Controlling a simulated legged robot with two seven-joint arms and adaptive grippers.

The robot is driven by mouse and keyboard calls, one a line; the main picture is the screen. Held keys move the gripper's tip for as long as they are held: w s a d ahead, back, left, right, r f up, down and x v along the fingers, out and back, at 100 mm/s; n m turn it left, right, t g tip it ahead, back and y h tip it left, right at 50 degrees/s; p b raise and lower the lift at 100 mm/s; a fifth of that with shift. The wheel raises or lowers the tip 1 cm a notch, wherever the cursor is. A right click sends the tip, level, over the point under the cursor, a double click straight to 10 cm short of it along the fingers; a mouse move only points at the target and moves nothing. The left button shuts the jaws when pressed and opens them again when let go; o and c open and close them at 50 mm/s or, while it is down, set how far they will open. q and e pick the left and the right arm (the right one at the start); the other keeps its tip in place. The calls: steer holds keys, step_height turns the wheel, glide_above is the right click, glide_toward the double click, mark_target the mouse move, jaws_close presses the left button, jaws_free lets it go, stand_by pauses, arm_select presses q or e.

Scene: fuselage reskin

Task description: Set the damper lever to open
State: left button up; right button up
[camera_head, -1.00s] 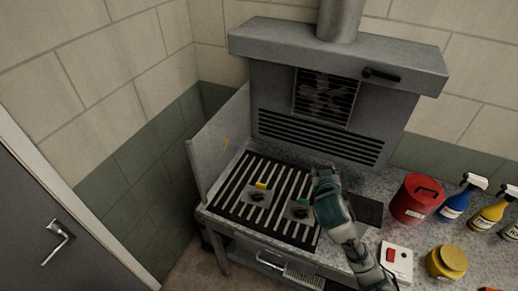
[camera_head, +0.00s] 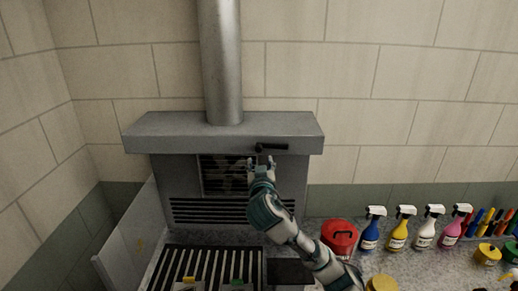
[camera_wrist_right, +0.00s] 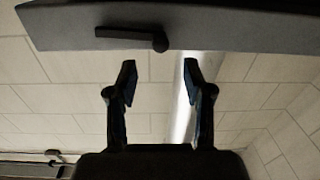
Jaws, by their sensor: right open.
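The black damper lever (camera_head: 270,147) is on the front face of the grey hood (camera_head: 165,130), lying about level. Its round pivot is at the left end in the head view, and its handle points right. My right gripper (camera_head: 262,162) is just below the lever, in front of the hood, with its fingers pointing up. In the right wrist view the two fingers (camera_wrist_right: 160,75) are apart with nothing between them, and the lever (camera_wrist_right: 132,37) shows beyond the tips, not touched. My left gripper is not in view.
A metal duct (camera_head: 221,60) rises from the hood. Below are a fan grille and a slatted bench (camera_head: 205,262). A red can (camera_head: 339,238) and several spray bottles (camera_head: 397,230) stand on the counter at right. The wall above the counter is clear.

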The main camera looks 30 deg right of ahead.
mark_target(259, 151)
steer(key=p+x, duration=0.2)
steer(key=x, duration=0.5)
steer(key=shift+w, duration=0.15)
jaws_close()
